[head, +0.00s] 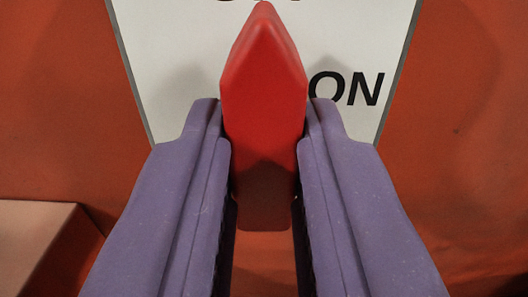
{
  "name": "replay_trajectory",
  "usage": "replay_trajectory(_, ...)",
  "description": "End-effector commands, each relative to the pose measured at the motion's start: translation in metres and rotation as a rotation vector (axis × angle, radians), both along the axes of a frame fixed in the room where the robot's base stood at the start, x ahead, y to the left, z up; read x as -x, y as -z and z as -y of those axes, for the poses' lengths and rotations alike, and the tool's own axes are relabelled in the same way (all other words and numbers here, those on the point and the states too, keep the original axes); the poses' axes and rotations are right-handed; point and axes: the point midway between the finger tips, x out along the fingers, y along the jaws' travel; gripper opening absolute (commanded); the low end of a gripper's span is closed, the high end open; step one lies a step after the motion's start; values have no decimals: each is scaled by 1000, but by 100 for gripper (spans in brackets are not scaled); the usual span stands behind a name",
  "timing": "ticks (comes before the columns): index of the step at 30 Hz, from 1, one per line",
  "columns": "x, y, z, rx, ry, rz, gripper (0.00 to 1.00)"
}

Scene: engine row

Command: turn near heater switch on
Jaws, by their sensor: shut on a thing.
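The heater switch is a red pointed knob (264,85) in the middle of the head view, its tip pointing up. It stands in front of a white label plate (175,60) with the word ON to the right of the knob. More black lettering at the top edge is cut off and partly hidden by the knob. My gripper (264,130) has purple fingers on both sides of the knob and is shut on it. The lower part of the knob lies in shadow between the fingers.
An orange-red panel (465,130) surrounds the plate on both sides. A pale box-like ledge (35,235) juts out at the lower left. The panel to the right looks clear.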

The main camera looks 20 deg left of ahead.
Motion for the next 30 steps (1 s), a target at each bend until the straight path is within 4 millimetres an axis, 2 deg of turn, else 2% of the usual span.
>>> replay_trajectory(8, -1, -2, 0, -34, 0, -10, 0)
replay_trajectory(14, -1, -4, 0, -131, 0, -46, 0)
replay_trajectory(30, -1, -5, 1, -594, -1, -211, 0)
